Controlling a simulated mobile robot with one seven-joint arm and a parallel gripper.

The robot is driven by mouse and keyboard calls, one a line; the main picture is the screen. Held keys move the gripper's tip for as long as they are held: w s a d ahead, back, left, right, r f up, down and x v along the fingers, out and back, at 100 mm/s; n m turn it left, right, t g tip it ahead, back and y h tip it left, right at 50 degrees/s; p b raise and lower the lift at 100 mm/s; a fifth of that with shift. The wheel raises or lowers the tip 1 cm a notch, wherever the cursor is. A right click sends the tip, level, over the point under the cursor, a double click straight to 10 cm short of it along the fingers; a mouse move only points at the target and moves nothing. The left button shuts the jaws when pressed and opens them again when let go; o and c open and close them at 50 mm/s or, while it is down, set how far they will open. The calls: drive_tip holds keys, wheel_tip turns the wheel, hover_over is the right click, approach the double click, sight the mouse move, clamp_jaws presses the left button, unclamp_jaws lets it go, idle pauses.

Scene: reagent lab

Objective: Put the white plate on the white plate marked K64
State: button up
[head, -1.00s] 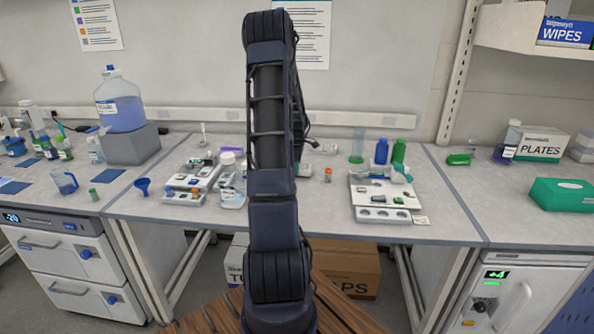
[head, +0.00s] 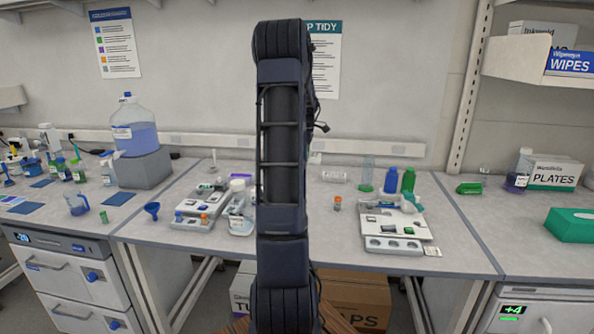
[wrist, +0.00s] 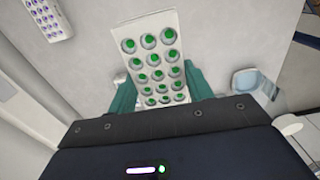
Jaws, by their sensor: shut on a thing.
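My gripper (wrist: 160,84) shows in the wrist view, its two teal fingers shut on the sides of a white plate (wrist: 135,30) with rows of green-filled wells. The plate sticks out beyond the fingertips. Another white plate with purple wells (wrist: 48,17) lies at the upper left of the wrist view, apart from the held one. No K64 mark can be read in either view, so I cannot tell which plate bears it. In the head view my upright arm hides the gripper and the held plate.
The bench (head: 340,245) carries grey-white trays with small items (head: 195,215) left of my arm and a pale board with small items (head: 395,243) at right. Blue and green bottles (head: 391,180) stand behind it. A blue-liquid jug (head: 135,135) stands at left. Bare bench lies between.

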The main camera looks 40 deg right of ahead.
drive_tip(key=w+r, duration=0.3)
drive_tip(key=w, duration=1.8)
drive_tip(key=f, duration=1.3)
drive_tip(key=w+f, duration=0.1)
drive_tip(key=f, duration=0.5)
drive_tip(key=shift+a+f, duration=0.1)
drive_tip(key=shift+f, duration=0.2)
drive_tip(key=shift+f, duration=0.2)
drive_tip(key=o, duration=1)
drive_tip(key=shift+r, duration=0.1)
